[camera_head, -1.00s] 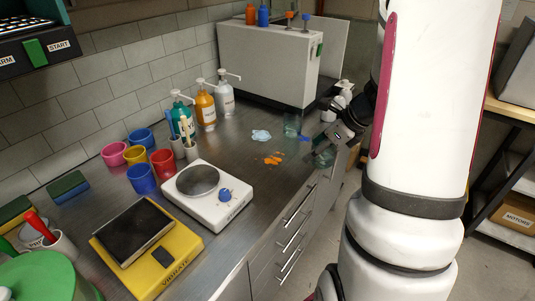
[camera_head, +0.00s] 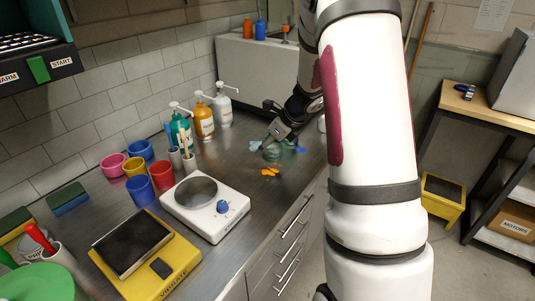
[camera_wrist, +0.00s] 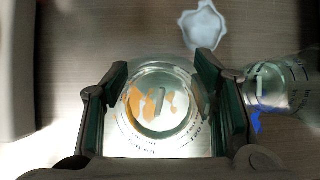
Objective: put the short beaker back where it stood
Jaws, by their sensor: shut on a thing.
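My gripper (camera_head: 279,136) is shut on a clear glass beaker (camera_head: 270,154), over the bench towards its back part. In the wrist view the held beaker (camera_wrist: 160,98) sits between the two dark finger pads, seen from above, with orange showing through its base. I take it to be the short beaker. I cannot tell whether the held beaker touches the bench.
An orange spill (camera_head: 270,172), a pale blue spill (camera_head: 255,146) and a blue patch (camera_head: 300,150) lie nearby. Pump bottles (camera_head: 204,118) stand left, a big grey-white box (camera_head: 250,75) behind. A white hotplate (camera_head: 205,205) and yellow vibrating plate (camera_head: 148,255) are nearer.

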